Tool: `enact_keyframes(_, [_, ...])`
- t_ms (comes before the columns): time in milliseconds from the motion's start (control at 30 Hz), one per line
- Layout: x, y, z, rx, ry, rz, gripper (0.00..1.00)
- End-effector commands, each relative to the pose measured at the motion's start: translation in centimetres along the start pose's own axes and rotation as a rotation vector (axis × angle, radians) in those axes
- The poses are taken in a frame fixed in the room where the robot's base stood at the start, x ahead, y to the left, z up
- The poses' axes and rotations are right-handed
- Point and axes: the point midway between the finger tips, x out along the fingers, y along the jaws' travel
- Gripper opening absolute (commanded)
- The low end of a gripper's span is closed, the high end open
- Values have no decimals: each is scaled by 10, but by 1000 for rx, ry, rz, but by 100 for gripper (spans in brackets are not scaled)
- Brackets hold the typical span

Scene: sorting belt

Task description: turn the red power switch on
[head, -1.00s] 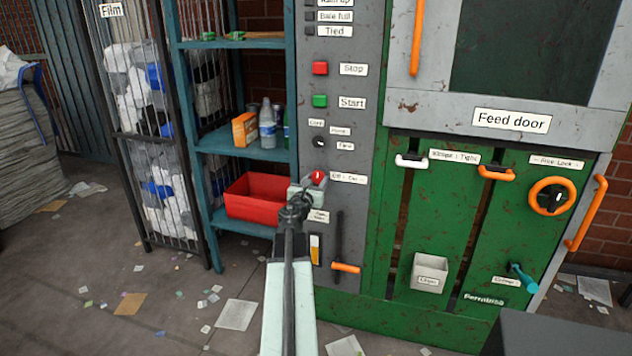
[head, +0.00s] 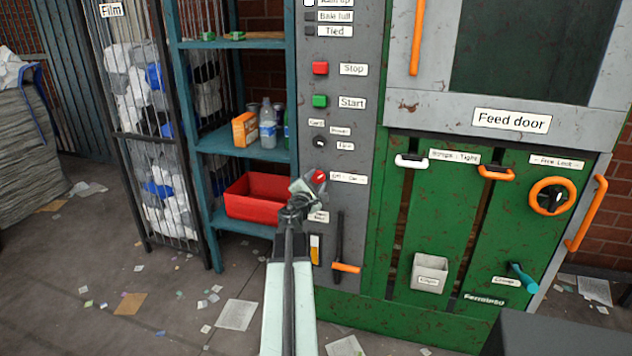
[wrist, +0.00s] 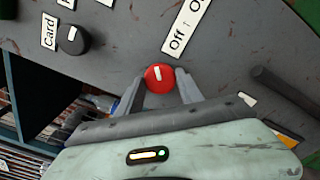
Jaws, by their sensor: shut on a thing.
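The red power switch (head: 319,177) is a round red knob with a white mark on the grey control panel, left of its "Off : On" label (head: 349,179). In the wrist view the red knob (wrist: 159,78) sits between my two fingers, and its white mark stands nearly upright in that picture, while the label (wrist: 187,27) slants steeply. My gripper (head: 309,184) is shut on the knob, also in the wrist view (wrist: 164,88). It is rolled relative to the panel. Part of the knob is hidden by my gripper in the head view.
Above are a black selector knob (head: 319,142), a green Start button (head: 320,101) and a red Stop button (head: 320,68). Below right is a lever with an orange handle (head: 346,268). A shelf with a red bin (head: 253,207) stands close on the left.

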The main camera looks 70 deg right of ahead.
Motion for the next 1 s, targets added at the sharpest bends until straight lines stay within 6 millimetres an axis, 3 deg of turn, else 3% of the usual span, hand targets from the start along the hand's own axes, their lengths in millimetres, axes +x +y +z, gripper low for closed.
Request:
enact_keyframes(500, [-1,0,0,461,0,-1,3])
enact_keyframes(1000, [-1,0,0,685,-1,-1,3])
